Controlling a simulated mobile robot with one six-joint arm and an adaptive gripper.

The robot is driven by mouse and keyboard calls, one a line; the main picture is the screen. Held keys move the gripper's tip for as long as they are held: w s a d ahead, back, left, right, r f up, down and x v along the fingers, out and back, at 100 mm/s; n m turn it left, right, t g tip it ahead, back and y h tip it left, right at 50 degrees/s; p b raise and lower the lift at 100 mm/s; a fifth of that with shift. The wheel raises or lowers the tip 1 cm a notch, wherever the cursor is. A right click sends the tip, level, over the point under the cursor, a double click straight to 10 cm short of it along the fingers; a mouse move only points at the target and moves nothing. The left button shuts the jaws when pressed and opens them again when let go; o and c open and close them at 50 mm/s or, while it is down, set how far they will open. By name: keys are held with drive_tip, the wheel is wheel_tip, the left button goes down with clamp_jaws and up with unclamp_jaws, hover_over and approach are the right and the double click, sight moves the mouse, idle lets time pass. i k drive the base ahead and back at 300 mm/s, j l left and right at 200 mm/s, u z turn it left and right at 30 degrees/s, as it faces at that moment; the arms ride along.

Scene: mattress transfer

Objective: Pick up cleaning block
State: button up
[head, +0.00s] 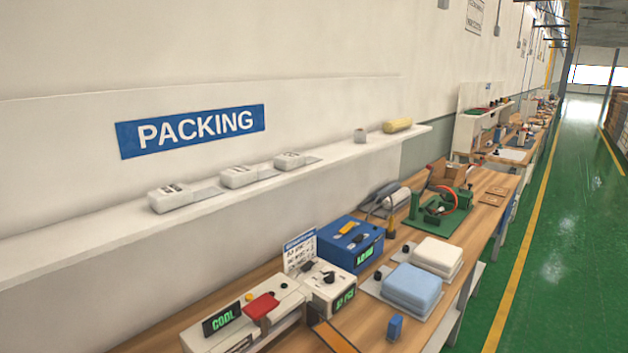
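A small upright blue block (395,328) stands on the wooden bench top near its front edge, right of an orange-brown strip. It may be the cleaning block; I cannot tell for sure. A flat red block (262,306) lies on top of the white device with the green "COOL" display. My gripper is not in view.
A light blue pad stack (411,288) and a white pad stack (437,257) lie behind the small blue block. A blue box (349,243) and a white device (327,290) stand to their left. A green fixture (437,208) is further back. The green aisle floor (560,270) is clear.

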sight(394, 324)
drive_tip(key=u, duration=0.45)
drive_tip(key=i+l+u, duration=0.1)
drive_tip(key=l+u, duration=0.3)
drive_tip(key=l, duration=0.15)
drive_tip(key=l+u, duration=0.45)
drive_tip(key=l, duration=0.15)
drive_tip(key=l+u, duration=0.4)
drive_tip(key=l, duration=0.15)
drive_tip(key=k+l+u, duration=0.2)
drive_tip(key=l+u, duration=0.2)
drive_tip(key=l, duration=0.15)
drive_tip(key=k+l, duration=0.15)
drive_tip(key=l, duration=0.25)
drive_tip(key=k+l, duration=0.15)
drive_tip(key=l, duration=0.2)
